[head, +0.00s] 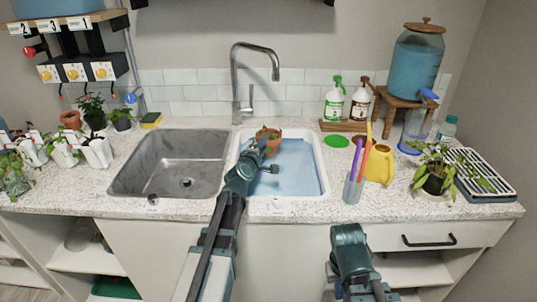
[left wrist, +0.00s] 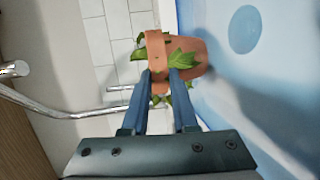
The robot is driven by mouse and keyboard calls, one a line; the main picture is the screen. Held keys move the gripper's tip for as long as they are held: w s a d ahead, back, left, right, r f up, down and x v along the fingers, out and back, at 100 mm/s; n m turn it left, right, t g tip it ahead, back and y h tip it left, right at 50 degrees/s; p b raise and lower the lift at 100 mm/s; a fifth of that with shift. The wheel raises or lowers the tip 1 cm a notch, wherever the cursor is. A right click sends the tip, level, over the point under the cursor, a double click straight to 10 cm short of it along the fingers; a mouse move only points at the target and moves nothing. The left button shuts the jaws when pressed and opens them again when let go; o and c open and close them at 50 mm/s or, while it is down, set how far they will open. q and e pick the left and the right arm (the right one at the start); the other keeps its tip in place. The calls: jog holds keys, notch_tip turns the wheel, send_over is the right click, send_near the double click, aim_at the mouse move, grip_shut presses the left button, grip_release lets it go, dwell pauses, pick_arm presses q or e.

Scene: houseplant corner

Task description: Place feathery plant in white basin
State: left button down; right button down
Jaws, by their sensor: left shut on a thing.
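The white basin (head: 320,183) is the right-hand sink bowl, holding bluish water; its blue interior also shows in the left wrist view (left wrist: 285,85). My left gripper (head: 262,158) is over the basin's back left part, shut on a terracotta pot (head: 272,133) with a green plant. In the left wrist view my left gripper (left wrist: 162,74) grips the pot (left wrist: 207,58) at its near side. Several green leaves (left wrist: 183,60) show around it; much of the foliage is hidden, so I cannot tell if it is feathery. My right arm's end (head: 350,238) is in front of the counter; its fingers are unclear.
A steel sink (head: 170,165) lies left of the basin, with a tall faucet (head: 236,85) behind. A cup of colored sticks (head: 354,187), a yellow watering can (head: 379,165) and a trailing plant (head: 436,178) stand to the right. Other potted plants (head: 93,112) stand at left.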

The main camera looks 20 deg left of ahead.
pick_arm(q)
jog(key=f+b, duration=0.3)
jog(key=shift+w+f+b, duration=0.2)
jog(key=shift+f+b, duration=0.15)
jog(key=shift+r, duration=0.1)
jog(key=c, duration=0.7)
grip_release()
jog(key=shift+s+r+p, duration=0.2)
jog(key=shift+s+p, duration=0.05)
jog(key=shift+s, duration=1)
jog(key=shift+s+r+p, duration=0.2)
jog(key=shift+s, duration=1)
jog(key=shift+s+r+p, duration=0.2)
jog(key=shift+s+p, duration=0.05)
jog(key=shift+s, duration=1)
